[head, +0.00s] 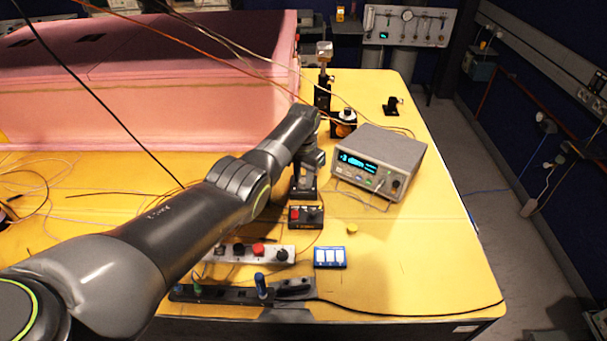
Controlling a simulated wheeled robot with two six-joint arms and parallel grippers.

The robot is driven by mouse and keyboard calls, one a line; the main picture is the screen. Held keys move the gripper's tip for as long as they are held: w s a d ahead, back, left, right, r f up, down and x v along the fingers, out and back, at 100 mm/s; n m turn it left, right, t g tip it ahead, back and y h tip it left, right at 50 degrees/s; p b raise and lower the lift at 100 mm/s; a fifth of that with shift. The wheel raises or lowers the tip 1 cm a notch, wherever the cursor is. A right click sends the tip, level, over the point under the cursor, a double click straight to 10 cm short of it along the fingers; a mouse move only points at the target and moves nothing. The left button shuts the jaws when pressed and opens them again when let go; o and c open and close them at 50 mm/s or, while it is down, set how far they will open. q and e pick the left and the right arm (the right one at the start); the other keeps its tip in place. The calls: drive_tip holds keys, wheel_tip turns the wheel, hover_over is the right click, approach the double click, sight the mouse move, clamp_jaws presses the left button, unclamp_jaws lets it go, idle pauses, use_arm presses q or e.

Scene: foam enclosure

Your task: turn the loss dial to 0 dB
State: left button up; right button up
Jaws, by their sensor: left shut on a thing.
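My left arm reaches in from the left and bends down beside the grey instrument. My left gripper (306,192) points down at a small black box (305,224) with a red part on its top left. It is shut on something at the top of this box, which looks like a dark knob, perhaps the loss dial. The gripper hides most of it, and no dial marking is readable. The grey instrument (392,153) has a lit blue display (358,163) and a front knob, apart from the gripper; the reading is too small to be sure of. My right gripper is not in view.
A small yellow cap (352,229) lies nearby. Pink foam (150,85) fills the back left. Loose cables cross the yellow table; its right front is clear.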

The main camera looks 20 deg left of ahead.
sight(304, 180)
use_arm(q)
drive_tip(key=shift+r+n, duration=0.1)
drive_tip(key=shift+n, duration=0.9)
drive_tip(key=shift+w, duration=0.1)
drive_tip(key=o, duration=1)
drive_tip(key=shift+r+p, duration=0.25)
drive_tip(key=shift+p, duration=0.05)
wheel_tip(304, 180, up, 5)
drive_tip(key=shift+p, duration=0.3)
wheel_tip(304, 180, up, 12)
drive_tip(key=b, duration=0.2)
drive_tip(key=shift+b, duration=0.3)
